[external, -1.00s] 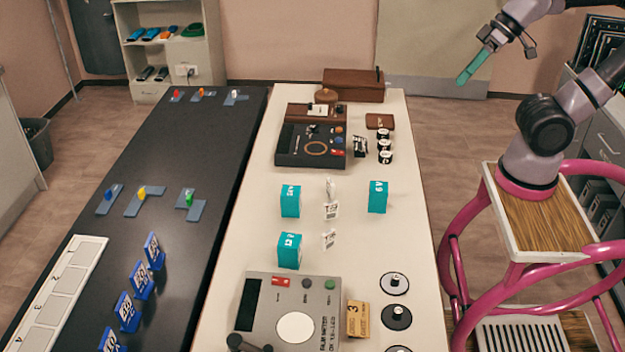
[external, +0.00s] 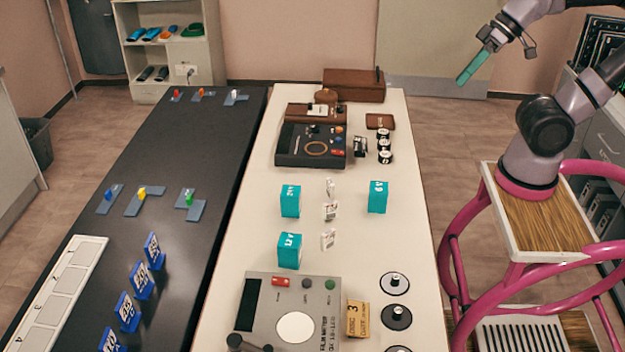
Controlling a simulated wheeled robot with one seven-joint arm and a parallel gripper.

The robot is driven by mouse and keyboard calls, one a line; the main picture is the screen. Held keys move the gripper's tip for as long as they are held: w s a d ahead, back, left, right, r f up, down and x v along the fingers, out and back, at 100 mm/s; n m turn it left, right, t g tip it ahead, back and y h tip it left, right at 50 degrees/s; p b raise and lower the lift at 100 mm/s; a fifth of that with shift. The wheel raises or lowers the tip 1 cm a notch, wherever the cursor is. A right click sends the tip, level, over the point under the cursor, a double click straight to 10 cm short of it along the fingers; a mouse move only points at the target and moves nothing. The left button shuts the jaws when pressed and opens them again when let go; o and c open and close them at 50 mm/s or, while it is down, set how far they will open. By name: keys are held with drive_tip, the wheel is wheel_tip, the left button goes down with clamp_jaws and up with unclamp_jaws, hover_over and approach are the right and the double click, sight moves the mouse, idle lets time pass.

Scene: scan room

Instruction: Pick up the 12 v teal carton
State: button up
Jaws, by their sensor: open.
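Three teal cartons stand on the white table. The one nearest the camera (external: 289,252) has a white label that looks like 12V. The carton behind it (external: 290,203) looks marked 24V, and the one to the right (external: 377,198) looks marked 6V. The labels are small and hard to read. My gripper (external: 496,68) is at the upper right, raised and well away from the cartons, to the right of the table.
Small white tags (external: 330,211) stand between the cartons. A grey meter (external: 262,312) sits in front of the near carton, with a small tan block (external: 357,319) beside it. A dark device (external: 310,148) stands behind. Round black weights (external: 396,316) line the right edge.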

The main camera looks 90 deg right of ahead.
drive_tip(key=w+a+f+m+g+y, duration=0.2)
drive_tip(key=w+f, duration=0.1)
drive_tip(key=w, duration=0.5)
drive_tip(key=w+a+f+m+g+y, duration=0.15)
drive_tip(key=w+f, duration=0.25)
drive_tip(key=w, duration=0.4)
drive_tip(key=w+a+f+m+g+y, duration=0.1)
drive_tip(key=w+f+m+g+y, duration=0.15)
drive_tip(key=w, duration=0.55)
drive_tip(key=w+f+m+y, duration=0.2)
drive_tip(key=w+f+m, duration=0.2)
drive_tip(key=w+f, duration=0.7)
drive_tip(key=m+y, duration=0.3)
drive_tip(key=m, duration=0.2)
approach(288, 256)
drive_tip(key=x, duration=0.7)
drive_tip(key=shift+f, duration=0.15)
drive_tip(key=c, duration=1.4)
drive_tip(key=shift+o, duration=0.2)
